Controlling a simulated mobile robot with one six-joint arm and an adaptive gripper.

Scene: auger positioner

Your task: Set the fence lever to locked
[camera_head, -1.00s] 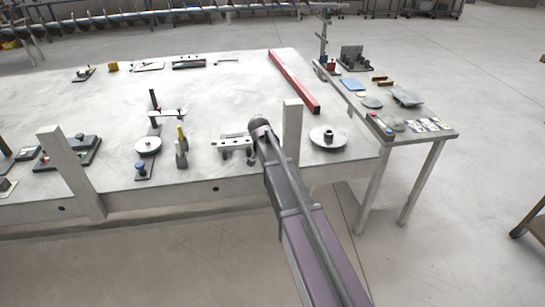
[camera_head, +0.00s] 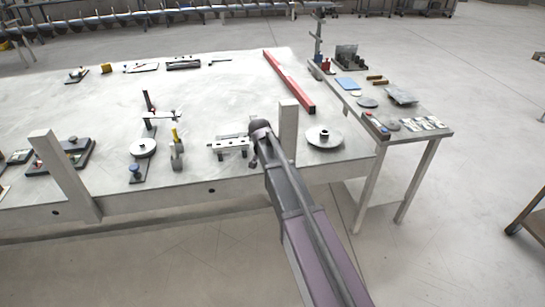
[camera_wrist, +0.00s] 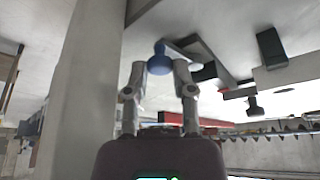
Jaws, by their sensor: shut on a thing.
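My gripper (camera_wrist: 159,72) is shut on a round blue knob (camera_wrist: 158,62), which sits between its fingertips in the wrist view. A short grey arm runs from the knob to the right, and I take this to be the fence lever. In the head view my gripper (camera_head: 255,152) is at the right end of a pale rail fixture (camera_head: 230,146) near the table's front edge. My own wrist hides the knob there. I cannot tell the lever's setting.
A tall pale post (camera_head: 288,132) stands close to the right of my gripper and fills much of the left of the wrist view (camera_wrist: 85,80). A round flanged disc (camera_head: 324,137) lies beyond it. The table's middle is clear.

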